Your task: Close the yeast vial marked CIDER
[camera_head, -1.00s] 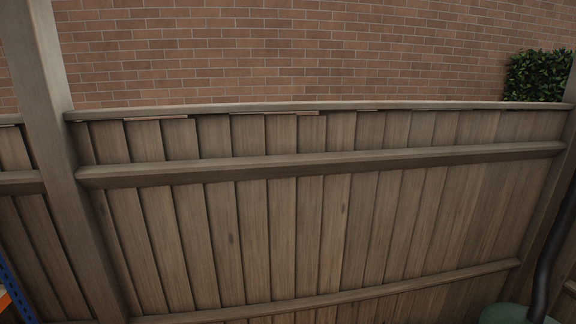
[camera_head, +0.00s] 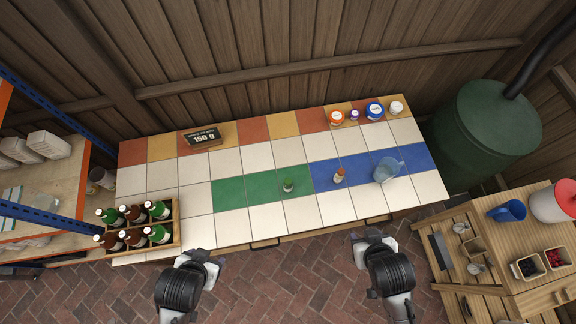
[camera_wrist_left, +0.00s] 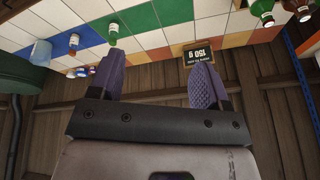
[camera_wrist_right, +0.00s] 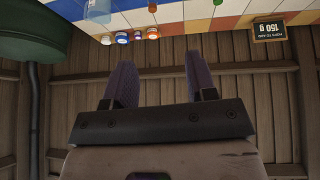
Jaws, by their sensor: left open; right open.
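No CIDER marking is readable, so I cannot tell which container is that vial. A small green container (camera_head: 288,186) stands on the green tiles and also shows in the left wrist view (camera_wrist_left: 113,34). A small container with an orange-brown top (camera_head: 339,176) stands on the blue tiles. Several small lidded jars stand at the back right: orange (camera_head: 336,118), small purple (camera_head: 354,115), blue (camera_head: 374,111) and white (camera_head: 396,107). My left gripper (camera_head: 200,256) and right gripper (camera_head: 372,238) are open and empty, apart from these, at the table's front edge.
A clear bluish jug (camera_head: 387,170) stands on the blue tiles. A crate of bottles (camera_head: 175,243) is at the front left. A sign reading 150 g (camera_head: 202,138) stands at the back left. A shelf (camera_head: 50,190) flanks the left, a green barrel (camera_head: 487,125) the right. Middle white tiles are clear.

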